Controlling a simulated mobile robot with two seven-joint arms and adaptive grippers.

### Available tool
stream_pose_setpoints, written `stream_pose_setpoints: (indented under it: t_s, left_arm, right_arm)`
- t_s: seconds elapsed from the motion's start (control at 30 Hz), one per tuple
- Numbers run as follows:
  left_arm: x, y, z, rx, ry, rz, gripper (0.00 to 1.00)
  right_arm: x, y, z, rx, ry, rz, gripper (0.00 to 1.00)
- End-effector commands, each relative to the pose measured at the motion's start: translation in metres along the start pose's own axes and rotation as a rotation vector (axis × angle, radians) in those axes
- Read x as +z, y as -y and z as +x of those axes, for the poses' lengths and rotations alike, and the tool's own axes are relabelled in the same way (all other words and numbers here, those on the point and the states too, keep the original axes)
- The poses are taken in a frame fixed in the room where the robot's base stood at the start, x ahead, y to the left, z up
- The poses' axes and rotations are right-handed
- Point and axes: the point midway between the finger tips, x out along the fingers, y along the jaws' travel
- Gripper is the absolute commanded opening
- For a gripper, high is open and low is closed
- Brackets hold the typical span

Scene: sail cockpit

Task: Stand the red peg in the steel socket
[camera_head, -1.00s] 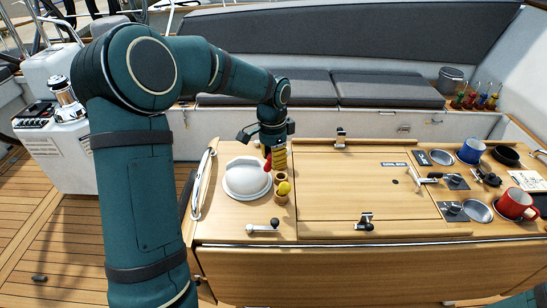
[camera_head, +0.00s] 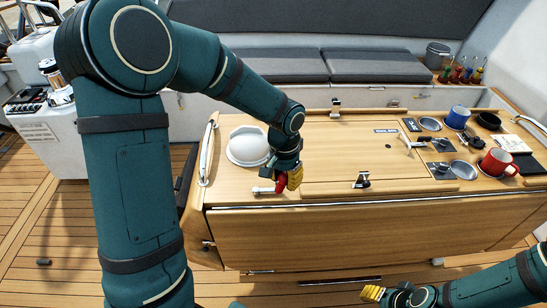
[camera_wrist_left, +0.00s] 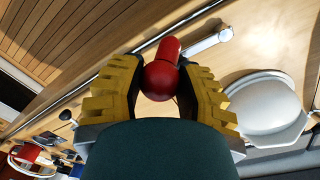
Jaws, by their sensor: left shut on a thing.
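The red peg (camera_head: 281,183) is held between the yellow fingers of my left gripper (camera_head: 288,181), near the table's front edge and over the metal latch. In the left wrist view the peg (camera_wrist_left: 162,75) has a rounded knob towards the camera, and the fingers close on it from both sides. A small round steel fitting on a dark plate (camera_head: 441,168) at the right of the table may be the steel socket; I cannot tell for sure. My right gripper (camera_head: 372,293) is low at the front, clear of the table; its opening is unclear.
A white dome (camera_head: 248,146) stands behind and left of my left gripper. Blue mug (camera_head: 457,117), red mug (camera_head: 497,162) and a black bowl (camera_head: 489,121) stand at the right. Latches (camera_head: 362,181) rise from the table. The middle of the tabletop is mostly clear.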

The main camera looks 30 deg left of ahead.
Motion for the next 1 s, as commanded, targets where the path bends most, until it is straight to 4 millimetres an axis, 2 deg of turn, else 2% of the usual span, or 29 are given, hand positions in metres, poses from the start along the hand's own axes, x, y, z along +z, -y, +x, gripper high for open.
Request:
stream_pose_setpoints:
  t_s: [0.2,0.43,0.67,1.0]
  left_arm:
    - [0.009,-0.027,0.015,-0.001,-0.002,-0.091,0.05]
    - [0.015,-0.048,0.027,-0.001,-0.006,-0.169,0.05]
    - [0.015,-0.046,0.027,0.001,-0.007,-0.175,0.05]
    - [0.015,-0.045,0.066,0.0,-0.007,-0.172,0.05]
  right_arm:
    - [0.0,0.0,0.0,0.0,0.0,0.0,0.47]
    - [0.0,0.0,0.0,0.0,0.0,0.0,0.47]
    - [0.0,0.0,0.0,0.0,0.0,0.0,0.47]
    - [0.009,-0.014,0.039,0.004,0.011,-0.002,0.47]
